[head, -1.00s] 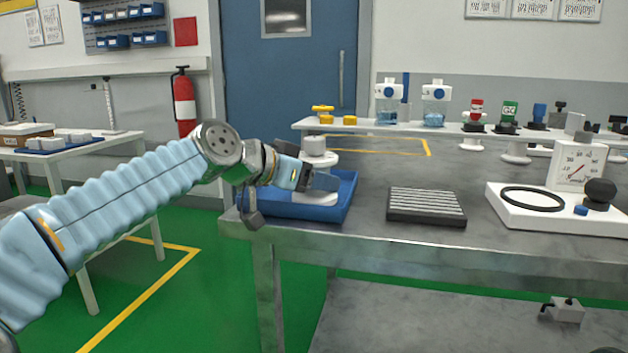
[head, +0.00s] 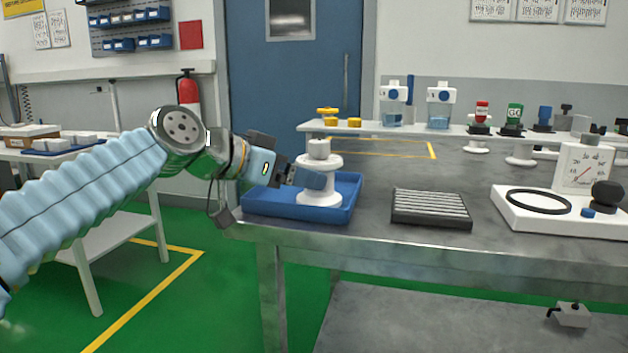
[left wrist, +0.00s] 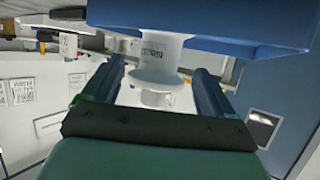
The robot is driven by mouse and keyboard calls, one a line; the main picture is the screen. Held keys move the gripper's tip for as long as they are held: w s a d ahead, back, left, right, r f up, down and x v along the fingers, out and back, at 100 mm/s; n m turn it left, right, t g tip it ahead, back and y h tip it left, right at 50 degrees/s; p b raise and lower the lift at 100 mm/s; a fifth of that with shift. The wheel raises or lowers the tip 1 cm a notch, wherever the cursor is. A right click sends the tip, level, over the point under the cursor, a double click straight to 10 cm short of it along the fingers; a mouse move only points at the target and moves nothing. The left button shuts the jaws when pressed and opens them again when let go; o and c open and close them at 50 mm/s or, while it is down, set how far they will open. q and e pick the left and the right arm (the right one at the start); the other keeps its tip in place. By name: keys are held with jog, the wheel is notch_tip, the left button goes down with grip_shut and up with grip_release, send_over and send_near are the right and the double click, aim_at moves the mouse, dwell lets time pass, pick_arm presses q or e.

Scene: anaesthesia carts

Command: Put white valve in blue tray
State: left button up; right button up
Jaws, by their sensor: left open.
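The white valve (head: 319,192) stands upright on the floor of the blue tray (head: 347,212), at the left end of the grey table. It has a wide flange and a smaller round top. My left gripper (head: 306,178) is open beside the valve, reaching in from the left at flange height. In the left wrist view the open fingers (left wrist: 160,70) lie on either side of the valve (left wrist: 160,50), with gaps visible, and the blue tray (left wrist: 225,22) is at the top. My right gripper is not in view.
A black ribbed block (head: 430,208) lies right of the tray. A raised shelf (head: 375,131) with bottles and valves runs along the back. Bare table separates tray and block.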

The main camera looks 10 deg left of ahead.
pick_arm(q)
jog(key=v, duration=0.6)
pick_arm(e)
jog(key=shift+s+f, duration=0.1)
